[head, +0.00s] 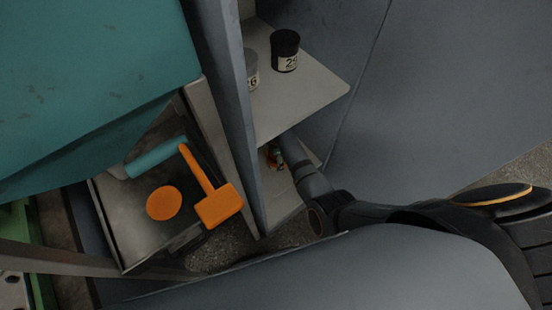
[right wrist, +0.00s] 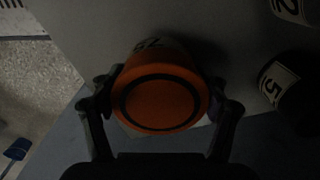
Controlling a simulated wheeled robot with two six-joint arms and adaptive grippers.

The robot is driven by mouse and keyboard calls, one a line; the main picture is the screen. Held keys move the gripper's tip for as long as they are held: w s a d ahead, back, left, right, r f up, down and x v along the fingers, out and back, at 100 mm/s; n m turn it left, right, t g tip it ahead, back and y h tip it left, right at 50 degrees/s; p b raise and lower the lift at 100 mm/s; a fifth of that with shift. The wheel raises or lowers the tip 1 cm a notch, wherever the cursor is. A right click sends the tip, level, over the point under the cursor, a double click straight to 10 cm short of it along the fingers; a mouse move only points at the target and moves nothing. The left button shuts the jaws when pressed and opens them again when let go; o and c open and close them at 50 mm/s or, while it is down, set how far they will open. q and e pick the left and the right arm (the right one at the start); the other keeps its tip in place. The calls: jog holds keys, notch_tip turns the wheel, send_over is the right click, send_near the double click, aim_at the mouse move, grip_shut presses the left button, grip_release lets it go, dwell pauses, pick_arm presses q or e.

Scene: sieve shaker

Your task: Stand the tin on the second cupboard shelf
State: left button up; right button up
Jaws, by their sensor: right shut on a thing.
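A tin with an orange lid (right wrist: 160,98) shows in the right wrist view, with a label partly visible on its far side. My right gripper (right wrist: 160,108) is shut on it, one finger on each side. In the head view my right arm reaches into the open cupboard, below the shelf (head: 309,101) that carries other tins. The gripper is mostly hidden there by that shelf and my arm. Beneath it is a lower shelf (head: 281,205). I cannot tell whether the tin touches a shelf. My left gripper is not in view.
A dark tin (head: 285,52) and a grey tin (head: 251,70) stand on the upper visible shelf. An orange mallet (head: 217,205) lies in the open drawer (head: 119,232) left of the cupboard.

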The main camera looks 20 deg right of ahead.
jog(key=o, duration=1.2)
jog(key=shift+o, duration=0.2)
notch_tip(320, 180, up, 8)
jog(key=shift+f+p, duration=0.15)
jog(key=shift+p, duration=0.8)
